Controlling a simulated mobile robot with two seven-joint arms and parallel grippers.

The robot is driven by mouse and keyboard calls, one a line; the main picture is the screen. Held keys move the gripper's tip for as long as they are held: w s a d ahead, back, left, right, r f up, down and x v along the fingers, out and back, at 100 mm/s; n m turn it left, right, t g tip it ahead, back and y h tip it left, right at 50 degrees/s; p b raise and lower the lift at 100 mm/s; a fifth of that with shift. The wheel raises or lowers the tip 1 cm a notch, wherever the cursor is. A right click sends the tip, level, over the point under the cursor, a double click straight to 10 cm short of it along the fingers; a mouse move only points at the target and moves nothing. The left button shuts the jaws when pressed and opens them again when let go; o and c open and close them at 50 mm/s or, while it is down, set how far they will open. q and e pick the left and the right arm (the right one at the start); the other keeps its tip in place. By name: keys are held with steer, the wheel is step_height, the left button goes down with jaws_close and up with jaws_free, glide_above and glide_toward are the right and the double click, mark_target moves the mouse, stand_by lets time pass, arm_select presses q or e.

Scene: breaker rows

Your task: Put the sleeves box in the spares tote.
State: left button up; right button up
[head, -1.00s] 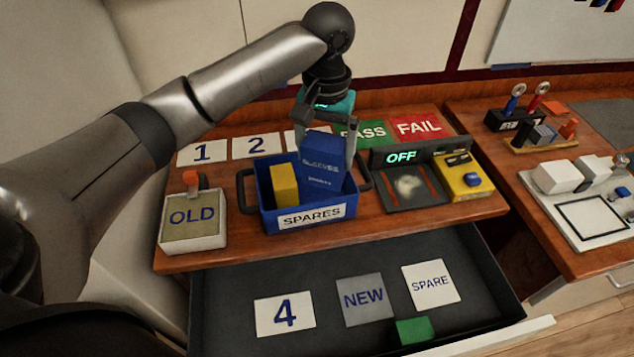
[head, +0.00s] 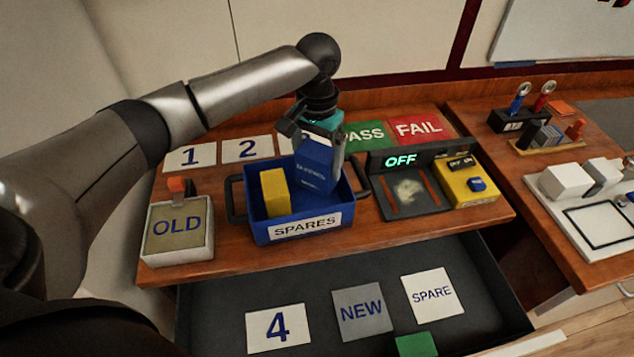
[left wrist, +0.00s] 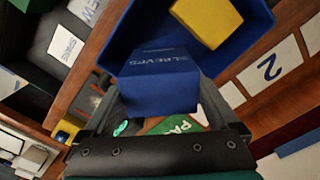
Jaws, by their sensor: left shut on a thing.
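The blue sleeves box (head: 315,168) is held by my left gripper (head: 318,150), which is shut on it from above. The box is tilted and its lower part is inside the right side of the blue spares tote (head: 306,228). Whether it touches the tote floor I cannot tell. In the left wrist view the sleeves box (left wrist: 160,82) shows its lettering between the fingers, with the tote wall (left wrist: 120,45) beyond it. A yellow block (head: 275,192) stands in the tote's left side. My right gripper is not in view.
The OLD box (head: 178,228) stands left of the tote. The OFF unit (head: 410,185) with a yellow part stands close at its right. Number cards and PASS and FAIL cards lie behind. An open drawer (head: 400,262) with cards and a green block (head: 416,344) is in front.

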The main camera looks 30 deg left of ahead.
mark_target(317, 181)
arm_select(q)
step_height(317, 181, down, 6)
steer(key=shift+f+b, duration=0.2)
steer(key=shift+b, duration=0.3)
steer(key=o, duration=1.3)
steer(key=shift+f, duration=0.1)
steer(key=shift+o, duration=0.2)
step_height(317, 181, up, 12)
steer(key=shift+r+p, duration=0.15)
steer(key=shift+p, duration=0.8)
